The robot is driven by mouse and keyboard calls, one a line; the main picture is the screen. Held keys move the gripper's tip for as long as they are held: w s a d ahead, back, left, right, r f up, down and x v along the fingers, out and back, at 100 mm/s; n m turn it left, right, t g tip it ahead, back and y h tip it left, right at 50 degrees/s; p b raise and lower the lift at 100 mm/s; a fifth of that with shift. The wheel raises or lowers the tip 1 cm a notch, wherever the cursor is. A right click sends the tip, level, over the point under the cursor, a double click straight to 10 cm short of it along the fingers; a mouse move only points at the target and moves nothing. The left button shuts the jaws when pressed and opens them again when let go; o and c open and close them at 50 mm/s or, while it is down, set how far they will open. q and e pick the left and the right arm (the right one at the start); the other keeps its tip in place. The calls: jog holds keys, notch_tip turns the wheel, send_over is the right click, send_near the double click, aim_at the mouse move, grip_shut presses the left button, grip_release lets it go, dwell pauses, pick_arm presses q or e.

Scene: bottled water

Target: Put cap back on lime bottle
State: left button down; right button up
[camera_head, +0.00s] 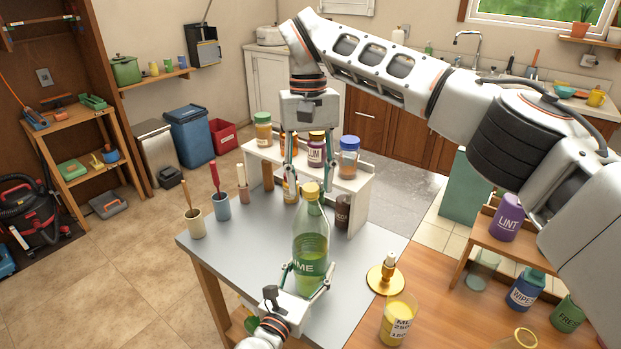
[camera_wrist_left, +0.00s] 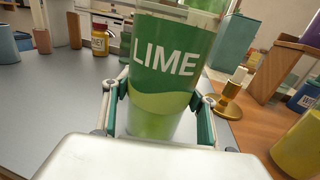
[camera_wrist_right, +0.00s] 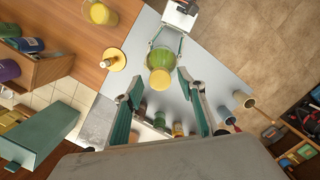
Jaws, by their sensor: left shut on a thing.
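The lime bottle (camera_head: 311,243) stands upright on the grey table, green-labelled with pale green liquid low inside. My left gripper (camera_head: 305,281) is shut around its lower body; the left wrist view shows the LIME label (camera_wrist_left: 165,60) between the fingers. The yellow cap (camera_head: 311,190) sits at the bottle's top; it also shows in the right wrist view (camera_wrist_right: 160,79). I cannot tell how tightly it is seated. My right gripper (camera_head: 308,186) points down at the cap, its fingers spread wide; the right wrist view shows empty space between them and the cap beyond.
A white shelf (camera_head: 345,186) with several jars stands behind the bottle. Cups holding brushes (camera_head: 221,205) are at the left. A brass stand (camera_head: 386,278) and a yellow beaker (camera_head: 397,318) are at the right. The grey tabletop (camera_head: 255,255) left of the bottle is clear.

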jog(key=shift+r, duration=0.1)
jog(key=shift+r, duration=2.15)
